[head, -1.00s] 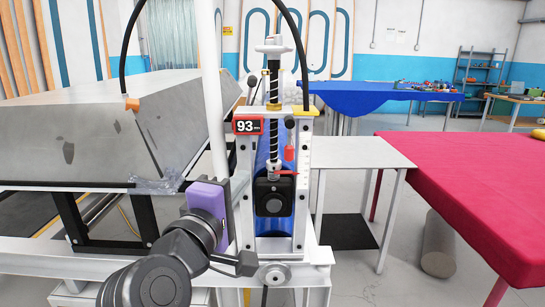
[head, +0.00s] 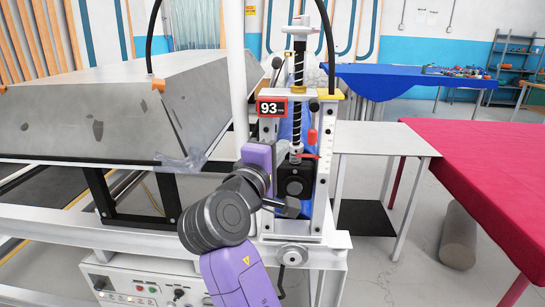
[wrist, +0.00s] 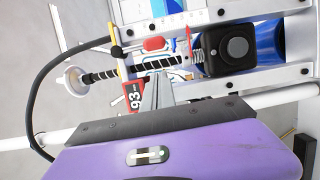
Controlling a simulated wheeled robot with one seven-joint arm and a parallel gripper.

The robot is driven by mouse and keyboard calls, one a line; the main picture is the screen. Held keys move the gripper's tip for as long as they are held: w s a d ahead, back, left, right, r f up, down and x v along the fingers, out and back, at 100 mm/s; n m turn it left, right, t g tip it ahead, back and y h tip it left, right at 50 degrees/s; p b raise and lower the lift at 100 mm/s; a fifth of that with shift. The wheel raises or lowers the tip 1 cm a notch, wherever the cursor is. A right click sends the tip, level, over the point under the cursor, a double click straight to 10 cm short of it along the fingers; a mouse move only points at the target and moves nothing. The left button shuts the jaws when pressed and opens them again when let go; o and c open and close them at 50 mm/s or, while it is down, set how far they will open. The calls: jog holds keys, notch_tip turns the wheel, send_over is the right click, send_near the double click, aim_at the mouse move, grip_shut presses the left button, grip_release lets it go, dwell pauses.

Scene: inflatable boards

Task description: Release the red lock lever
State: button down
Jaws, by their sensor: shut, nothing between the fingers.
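A thin red lever (head: 308,155) lies roughly level just above the black block (head: 295,181) on the upright screw frame; it also shows in the wrist view (wrist: 188,37) beside the block's spring. A separate red grip (head: 312,136) hangs just above it, larger in the wrist view (wrist: 158,43). My gripper (head: 282,150), with its purple hand, is at the left of the frame, partly hidden against it. In the wrist view its grey fingers (wrist: 155,84) are together, empty, and point toward the screw side, apart from the thin red lever.
A red 93 display (head: 272,107) sits on the frame's upper left, close to my fingers. A white post (head: 238,75) stands left of it. A grey board (head: 100,115) fills the left; a red-covered table (head: 480,165) stands right.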

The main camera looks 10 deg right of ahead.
aim_at(313, 123)
jog(key=shift+w+d+p, duration=0.1)
jog(key=shift+w+d, duration=0.3)
jog(key=shift+d, duration=0.45)
jog(key=shift+w+d+p, duration=0.15)
jog(key=shift+w+d, duration=0.2)
jog(key=shift+d, duration=0.55)
jog(key=shift+w+d+p, duration=0.1)
jog(key=shift+w+d, duration=0.3)
jog(key=shift+d, duration=0.45)
jog(key=shift+s+d+n+p, duration=0.1)
jog(key=shift+d+n+p, duration=0.15)
jog(key=shift+n+p, duration=0.2)
